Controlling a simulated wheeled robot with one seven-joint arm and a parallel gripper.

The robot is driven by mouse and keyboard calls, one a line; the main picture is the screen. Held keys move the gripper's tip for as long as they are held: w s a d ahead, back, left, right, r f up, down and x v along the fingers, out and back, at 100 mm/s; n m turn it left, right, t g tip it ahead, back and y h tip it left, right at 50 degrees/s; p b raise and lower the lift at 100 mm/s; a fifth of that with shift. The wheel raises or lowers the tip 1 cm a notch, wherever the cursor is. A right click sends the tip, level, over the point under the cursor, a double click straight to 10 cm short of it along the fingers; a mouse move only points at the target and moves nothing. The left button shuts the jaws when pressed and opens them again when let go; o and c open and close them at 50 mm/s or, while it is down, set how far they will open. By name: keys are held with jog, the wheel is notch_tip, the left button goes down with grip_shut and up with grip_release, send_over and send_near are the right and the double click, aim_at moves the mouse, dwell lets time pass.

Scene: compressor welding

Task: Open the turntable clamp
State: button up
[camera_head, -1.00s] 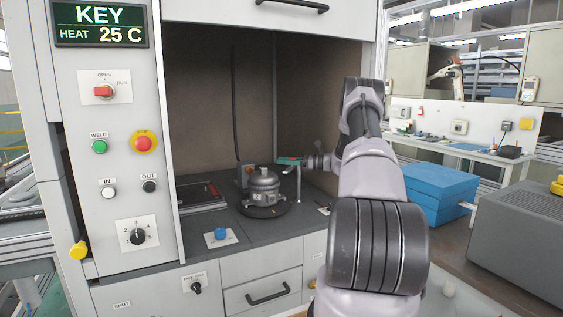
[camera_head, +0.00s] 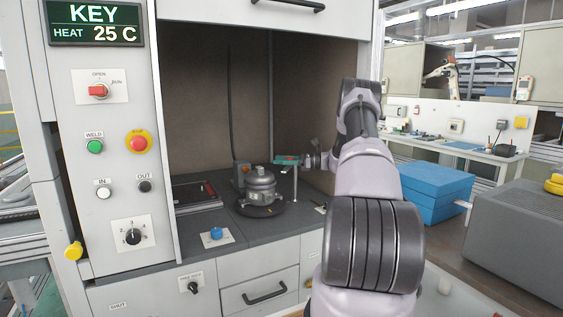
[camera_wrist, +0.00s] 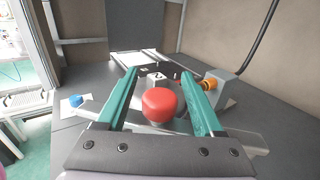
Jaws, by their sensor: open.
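The turntable (camera_head: 281,208) is a dark round plate on the bench inside the cell. A grey compressor (camera_head: 261,184) stands upright on it. My gripper (camera_head: 287,160) is just right of the compressor, at the top of a thin upright metal post (camera_head: 296,186). In the wrist view my gripper (camera_wrist: 158,72) is open, its two green fingers on either side of a round red knob (camera_wrist: 160,105), which looks like the clamp's handle. Gaps show beside the knob, so I see no firm grip. Most of the clamp below the knob is hidden.
An orange-tipped grey block (camera_wrist: 222,88) stands right of the fingers in the wrist view. A blue button (camera_head: 216,233) sits on the bench front. The control panel (camera_head: 112,200) is at left, a blue box (camera_head: 432,188) at right.

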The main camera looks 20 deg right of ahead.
notch_tip(320, 180, up, 10)
dwell(0.5)
jog(key=shift+c, duration=0.3)
